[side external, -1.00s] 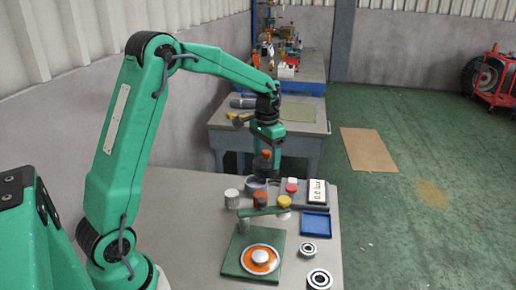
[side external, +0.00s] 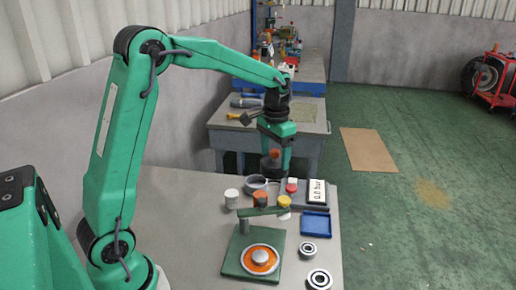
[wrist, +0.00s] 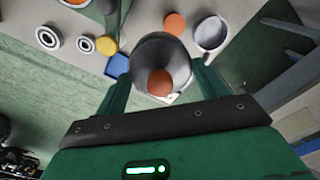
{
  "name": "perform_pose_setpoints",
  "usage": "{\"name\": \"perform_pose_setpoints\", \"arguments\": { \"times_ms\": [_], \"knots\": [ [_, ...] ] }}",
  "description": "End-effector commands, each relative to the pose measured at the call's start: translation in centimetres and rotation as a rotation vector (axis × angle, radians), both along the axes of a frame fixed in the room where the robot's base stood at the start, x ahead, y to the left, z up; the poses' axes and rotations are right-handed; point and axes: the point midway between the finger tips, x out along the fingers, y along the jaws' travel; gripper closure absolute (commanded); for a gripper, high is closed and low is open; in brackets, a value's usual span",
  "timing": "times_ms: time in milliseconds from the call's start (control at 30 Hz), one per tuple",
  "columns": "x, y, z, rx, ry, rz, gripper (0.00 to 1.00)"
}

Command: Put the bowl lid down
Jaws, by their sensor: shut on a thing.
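My gripper (wrist: 160,85) is shut on the bowl lid (wrist: 150,50), a round grey lid with an orange-red knob. The lid fills the middle of the wrist view between the two green fingers. In the side view my gripper (side external: 272,160) holds the lid (side external: 270,169) in the air, a little behind and to the right of the grey bowl (side external: 256,183). The bowl stands open on the bench and is also seen in the wrist view (wrist: 210,35), apart from the lid. The lid's underside is hidden.
A scale (side external: 317,192) with a red-topped weight (side external: 291,187) stands right of the bowl. A white cylinder (side external: 231,197), an orange-topped jar (side external: 260,199), a yellow-topped jar (side external: 284,201), a blue tray (side external: 314,225) and a green fixture (side external: 236,262) are nearer. The bench's left side is clear.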

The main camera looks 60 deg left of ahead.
Motion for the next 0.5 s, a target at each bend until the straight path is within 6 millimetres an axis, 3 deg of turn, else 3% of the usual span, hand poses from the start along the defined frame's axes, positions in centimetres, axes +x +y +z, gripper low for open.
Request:
{"name": "perform_pose_setpoints", "arguments": {
  "times_ms": [233,500],
  "knots": [
    [-0.5,0.9,-0.3,0.0,0.001,0.002,0.52],
    [-3.0,4.9,-1.9,0.0,0.001,0.006,0.52]
  ]
}}
